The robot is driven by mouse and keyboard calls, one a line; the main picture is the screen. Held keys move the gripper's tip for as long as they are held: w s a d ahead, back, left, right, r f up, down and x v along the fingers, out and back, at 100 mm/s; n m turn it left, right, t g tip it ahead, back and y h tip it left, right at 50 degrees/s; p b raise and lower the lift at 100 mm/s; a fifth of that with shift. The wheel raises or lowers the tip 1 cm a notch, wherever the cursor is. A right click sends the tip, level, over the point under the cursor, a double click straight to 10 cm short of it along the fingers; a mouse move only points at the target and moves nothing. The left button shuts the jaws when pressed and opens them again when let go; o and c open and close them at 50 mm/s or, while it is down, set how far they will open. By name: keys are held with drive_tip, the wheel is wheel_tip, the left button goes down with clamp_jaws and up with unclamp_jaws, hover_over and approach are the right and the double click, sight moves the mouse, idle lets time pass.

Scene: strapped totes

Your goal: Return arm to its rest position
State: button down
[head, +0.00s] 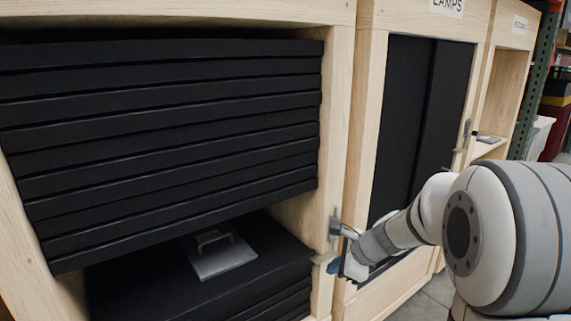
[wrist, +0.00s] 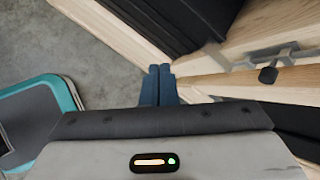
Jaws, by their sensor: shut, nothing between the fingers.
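My gripper (wrist: 160,72) shows in the wrist view with its two blue-grey fingers together and nothing between them. Concrete floor and the edge of a wooden cabinet lie beyond the fingertips. In the head view my gripper (head: 347,266) is at the end of my white and grey arm, which reaches in from the right. It is close to the wooden post between two cabinets, just below a metal latch (head: 335,226). I cannot tell whether it touches the post. A metal latch with a dark knob (wrist: 268,74) also shows right of the fingers in the wrist view.
The left cabinet (head: 340,110) holds a stack of black slats above a black surface with a grey handled plate (head: 218,254). The cabinet labelled LAMPS has black panels (head: 404,110). An open wooden shelf (head: 487,147) stands farther right.

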drive_tip(key=s+d+r+n+g+h+p, duration=0.1)
drive_tip(key=s+r+n+h, duration=0.1)
drive_tip(key=s+n, duration=0.8)
drive_tip(key=s+r+n+g+h+p, duration=0.1)
drive_tip(key=s+r+n, duration=0.4)
drive_tip(key=s+n, duration=0.5)
drive_tip(key=s+h+p, duration=0.1)
drive_tip(key=s+h, duration=0.1)
drive_tip(key=s, duration=0.1)
drive_tip(key=shift+s+d+g, duration=0.35)
drive_tip(key=shift+s+g, duration=0.05)
